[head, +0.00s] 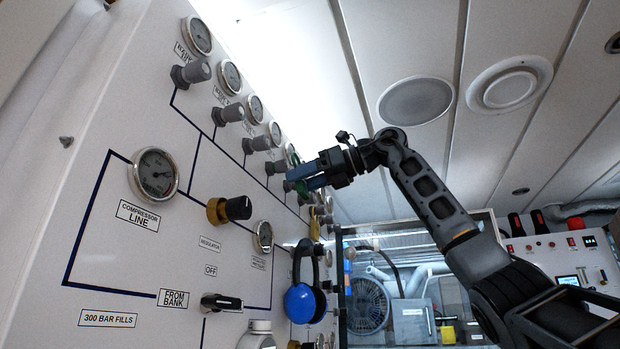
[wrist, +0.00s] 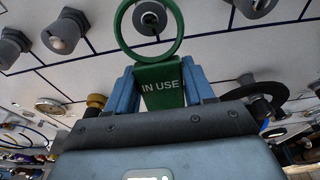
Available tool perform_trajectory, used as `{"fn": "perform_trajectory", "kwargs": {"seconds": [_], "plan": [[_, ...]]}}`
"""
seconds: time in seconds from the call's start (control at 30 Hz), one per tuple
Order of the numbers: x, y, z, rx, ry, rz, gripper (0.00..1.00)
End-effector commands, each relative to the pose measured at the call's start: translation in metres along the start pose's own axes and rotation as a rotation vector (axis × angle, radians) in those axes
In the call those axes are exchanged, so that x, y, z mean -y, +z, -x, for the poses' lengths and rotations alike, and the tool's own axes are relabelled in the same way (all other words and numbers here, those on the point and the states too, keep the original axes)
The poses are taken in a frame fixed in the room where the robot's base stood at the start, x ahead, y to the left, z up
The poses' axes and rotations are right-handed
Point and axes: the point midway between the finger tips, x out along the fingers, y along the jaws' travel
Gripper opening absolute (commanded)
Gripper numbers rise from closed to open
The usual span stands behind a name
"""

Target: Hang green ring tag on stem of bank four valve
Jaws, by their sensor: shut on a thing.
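The green ring tag, marked "IN USE" (wrist: 162,98), is pinched by its flat plate between the blue fingers of my gripper (wrist: 164,82). Its ring stands up beyond the fingertips. In the wrist view, the ring frames a grey valve stem (wrist: 150,18); I cannot tell whether it is around the stem or in front of it. In the head view, my gripper (head: 306,178) is close to the panel at the far end of the row of grey valves, with green showing beside it. The fourth grey valve (head: 275,167) is just left of the fingers. Its label is unreadable.
The white panel (head: 100,250) bears several gauges and grey valves (head: 190,73), close together. A fan (head: 368,304) stands behind. The space right of the panel, under the ceiling, is open around my arm.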

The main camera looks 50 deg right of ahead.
Motion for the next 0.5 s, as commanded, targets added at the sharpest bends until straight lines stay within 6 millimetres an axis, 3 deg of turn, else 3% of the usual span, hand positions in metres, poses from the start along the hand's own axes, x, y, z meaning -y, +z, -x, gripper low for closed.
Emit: {"fn": "perform_trajectory", "kwargs": {"seconds": [0.5], "plan": [[0.0,0.005,-0.028,0.0,0.001,-0.001,0.24]]}}
